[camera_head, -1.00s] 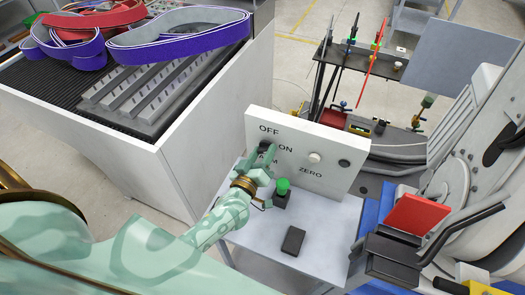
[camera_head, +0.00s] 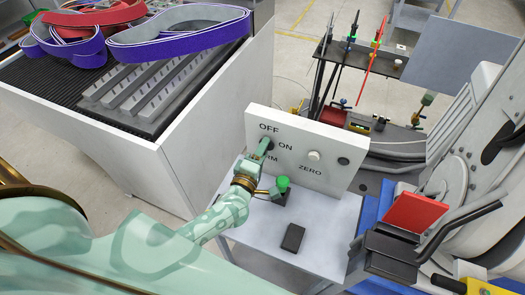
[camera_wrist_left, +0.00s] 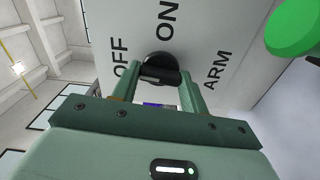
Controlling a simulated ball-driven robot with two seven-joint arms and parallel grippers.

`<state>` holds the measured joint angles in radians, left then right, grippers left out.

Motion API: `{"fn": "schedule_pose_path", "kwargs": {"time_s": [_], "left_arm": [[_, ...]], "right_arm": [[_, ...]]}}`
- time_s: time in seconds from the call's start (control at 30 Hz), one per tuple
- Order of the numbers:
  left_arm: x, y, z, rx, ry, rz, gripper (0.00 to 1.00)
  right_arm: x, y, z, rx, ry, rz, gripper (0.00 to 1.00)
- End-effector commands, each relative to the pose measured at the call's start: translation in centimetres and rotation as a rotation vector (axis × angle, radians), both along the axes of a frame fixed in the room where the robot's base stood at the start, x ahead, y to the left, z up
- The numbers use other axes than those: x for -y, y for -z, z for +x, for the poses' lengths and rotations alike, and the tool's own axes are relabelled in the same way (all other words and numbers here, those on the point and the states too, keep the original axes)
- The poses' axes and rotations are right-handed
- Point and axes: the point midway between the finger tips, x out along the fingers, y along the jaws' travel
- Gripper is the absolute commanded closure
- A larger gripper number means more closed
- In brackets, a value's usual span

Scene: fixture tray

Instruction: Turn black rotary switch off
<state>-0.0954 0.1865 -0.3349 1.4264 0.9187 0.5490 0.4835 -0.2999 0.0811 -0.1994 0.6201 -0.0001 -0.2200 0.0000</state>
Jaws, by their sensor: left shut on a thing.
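The black rotary switch (camera_head: 268,143) is on the white upright panel (camera_head: 332,145), among the labels OFF, ON and ARM. It also shows in the left wrist view (camera_wrist_left: 158,68), where its bar lies between my two fingers. My left gripper (camera_head: 262,152) is shut on the switch, with a finger at each side of it. The left wrist view shows the gripper (camera_wrist_left: 160,85) with ON straight beyond the knob, OFF to the left and ARM to the right. In the head view the gripper partly hides the switch and the ARM label. My right gripper is not in view.
A white knob (camera_head: 314,155) by ZERO and a dark round part (camera_head: 343,161) are on the same panel. A green button (camera_head: 283,183) and a black box (camera_head: 293,238) stand on the white table (camera_head: 330,222). A large cabinet (camera_head: 222,110) is close on the left.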

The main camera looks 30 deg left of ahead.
Motion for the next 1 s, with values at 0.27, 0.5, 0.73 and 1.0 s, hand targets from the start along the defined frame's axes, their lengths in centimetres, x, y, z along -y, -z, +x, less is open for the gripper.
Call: {"fn": "schedule_pose_path", "kwargs": {"time_s": [0.27, 0.5, 0.73, 1.0], "left_arm": [[-0.10, 0.02, 0.01, 0.005, -0.002, -0.089, 0.79], [-0.09, 0.02, 0.01, 0.006, -0.002, -0.110, 0.79], [-0.08, 0.03, 0.01, 0.006, -0.002, -0.111, 0.79], [-0.05, 0.05, 0.00, 0.005, -0.001, -0.109, 0.35]], "right_arm": [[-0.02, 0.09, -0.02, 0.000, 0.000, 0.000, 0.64], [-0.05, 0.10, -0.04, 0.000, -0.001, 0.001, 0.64], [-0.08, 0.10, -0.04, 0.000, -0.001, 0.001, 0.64], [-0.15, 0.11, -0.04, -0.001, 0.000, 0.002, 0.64]]}}
